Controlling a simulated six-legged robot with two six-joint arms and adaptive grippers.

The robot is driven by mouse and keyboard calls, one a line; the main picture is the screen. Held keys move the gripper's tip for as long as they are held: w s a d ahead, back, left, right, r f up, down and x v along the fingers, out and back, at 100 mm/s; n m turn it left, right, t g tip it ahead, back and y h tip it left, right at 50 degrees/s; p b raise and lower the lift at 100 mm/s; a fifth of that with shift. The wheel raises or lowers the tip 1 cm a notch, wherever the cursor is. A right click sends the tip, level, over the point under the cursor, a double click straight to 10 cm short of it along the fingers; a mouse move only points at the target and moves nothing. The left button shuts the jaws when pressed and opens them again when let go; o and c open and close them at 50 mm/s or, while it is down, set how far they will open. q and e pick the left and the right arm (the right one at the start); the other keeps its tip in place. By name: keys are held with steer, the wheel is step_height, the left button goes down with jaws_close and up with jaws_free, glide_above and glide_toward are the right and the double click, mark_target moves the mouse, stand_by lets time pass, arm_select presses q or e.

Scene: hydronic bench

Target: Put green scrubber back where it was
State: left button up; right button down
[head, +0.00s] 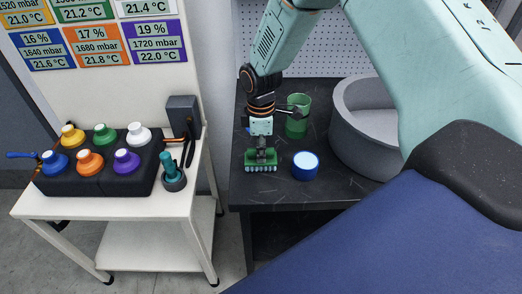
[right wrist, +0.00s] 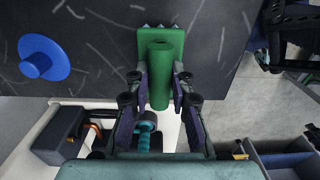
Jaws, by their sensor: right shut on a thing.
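The green scrubber (head: 261,167) has a green block with pale bristles along its lower edge. My right gripper (head: 261,154) is shut on its green handle, above the front left part of the dark bench top (head: 330,191). In the right wrist view, the right gripper (right wrist: 160,90) has one finger on each side of the green scrubber's round handle (right wrist: 161,65). I cannot tell whether the bristles touch the bench. My left gripper is not in view.
A white cart (head: 110,205) with coloured knobs stands left, across a gap.

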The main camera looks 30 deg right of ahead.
steer(key=shift+w+a+f, duration=0.2)
steer(key=shift+a, duration=0.05)
steer(key=shift+s+d+f, duration=0.1)
steer(key=shift+f, duration=0.1)
steer(key=c, duration=1.4)
jaws_free()
steer(key=shift+r, duration=0.1)
steer(key=shift+o, duration=1.2)
step_height(320, 180, up, 12)
steer(key=shift+r+p, duration=0.15)
steer(key=shift+p, duration=0.25)
